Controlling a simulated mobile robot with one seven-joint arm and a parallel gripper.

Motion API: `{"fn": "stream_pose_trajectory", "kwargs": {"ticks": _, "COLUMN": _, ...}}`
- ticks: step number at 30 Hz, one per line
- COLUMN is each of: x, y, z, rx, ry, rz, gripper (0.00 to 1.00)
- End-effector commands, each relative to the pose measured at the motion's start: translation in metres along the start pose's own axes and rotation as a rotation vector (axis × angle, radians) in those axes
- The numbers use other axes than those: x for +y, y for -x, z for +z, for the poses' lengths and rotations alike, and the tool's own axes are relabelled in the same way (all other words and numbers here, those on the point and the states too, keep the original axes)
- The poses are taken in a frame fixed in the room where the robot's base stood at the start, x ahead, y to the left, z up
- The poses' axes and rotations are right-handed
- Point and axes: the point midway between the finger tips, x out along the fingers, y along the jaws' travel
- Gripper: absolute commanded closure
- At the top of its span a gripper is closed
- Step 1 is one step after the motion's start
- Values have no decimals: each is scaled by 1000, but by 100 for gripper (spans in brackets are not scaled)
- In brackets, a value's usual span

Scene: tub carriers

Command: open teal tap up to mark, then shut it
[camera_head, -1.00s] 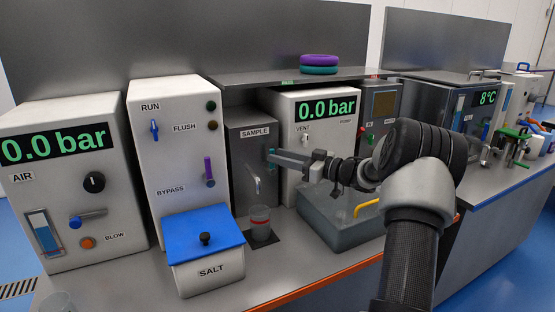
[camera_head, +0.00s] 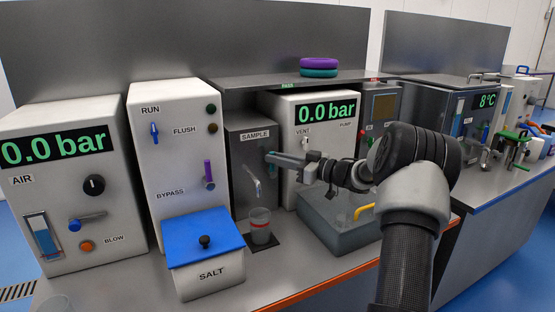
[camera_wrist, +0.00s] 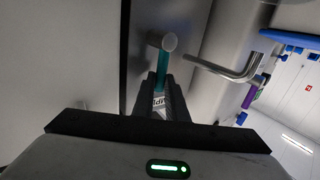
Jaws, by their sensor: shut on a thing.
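The teal tap (camera_wrist: 163,68) is a short lever on the front of the grey SAMPLE box (camera_head: 240,175). My gripper (camera_wrist: 161,92) is shut on this lever, with a finger on each side of it in the wrist view. In the head view my gripper (camera_head: 272,158) reaches the box from the right and hides most of the lever. The bent metal spout (camera_head: 254,184) hangs from the box front and also shows in the wrist view (camera_wrist: 225,70). A clear cup (camera_head: 260,230) with a red mark band stands below it. Its liquid level is too small to tell.
A white cabinet with a purple lever (camera_head: 208,172) and a blue-lidded salt bin (camera_head: 207,255) stand to the left. A shelf with purple and teal rings (camera_head: 319,64) runs above the box.

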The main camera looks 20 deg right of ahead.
Motion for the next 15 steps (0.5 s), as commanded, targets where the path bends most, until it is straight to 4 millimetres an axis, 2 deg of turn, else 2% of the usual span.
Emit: {"fn": "stream_pose_trajectory", "kwargs": {"ticks": 15, "x": -15, "y": -10, "z": -4, "rx": -161, "ry": 236, "rz": -1, "gripper": 100}}
